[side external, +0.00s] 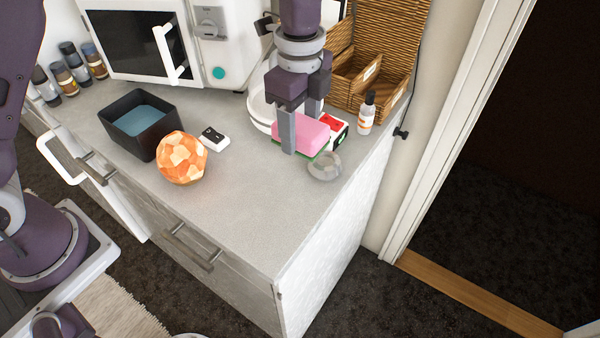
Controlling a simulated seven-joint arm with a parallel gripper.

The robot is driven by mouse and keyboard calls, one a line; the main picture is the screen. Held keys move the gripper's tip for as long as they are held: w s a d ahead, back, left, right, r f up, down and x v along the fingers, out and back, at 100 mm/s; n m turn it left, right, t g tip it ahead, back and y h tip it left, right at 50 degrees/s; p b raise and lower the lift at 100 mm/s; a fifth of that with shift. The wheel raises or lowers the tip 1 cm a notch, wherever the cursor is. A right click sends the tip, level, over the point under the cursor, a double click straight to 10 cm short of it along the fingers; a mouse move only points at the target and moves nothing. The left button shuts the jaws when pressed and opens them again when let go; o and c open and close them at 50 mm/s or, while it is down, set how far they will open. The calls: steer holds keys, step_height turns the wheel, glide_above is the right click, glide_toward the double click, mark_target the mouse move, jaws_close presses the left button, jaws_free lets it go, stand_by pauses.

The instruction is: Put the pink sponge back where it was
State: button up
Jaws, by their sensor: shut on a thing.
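The pink sponge (302,132) has a green underside and is near the counter's right back part. My gripper (302,138) points down with its fingers on either side of the sponge and is shut on it. The near finger covers part of the sponge's left end. I cannot tell whether the sponge touches the counter or is held just above it.
A glass dish (324,166) is close in front of the sponge, and a red-and-white box (338,130) is behind it. A white bottle (366,114), wicker baskets (385,92), black bin (118,138), orange faceted ball (182,160) and small black-and-white block (214,138) stand around. The front counter (255,215) is clear.

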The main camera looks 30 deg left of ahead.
mark_target(300, 177)
step_height(300, 177, down, 10)
steer(key=shift+r, duration=0.25)
steer(key=shift+f, duration=0.15)
steer(key=o, duration=1.6)
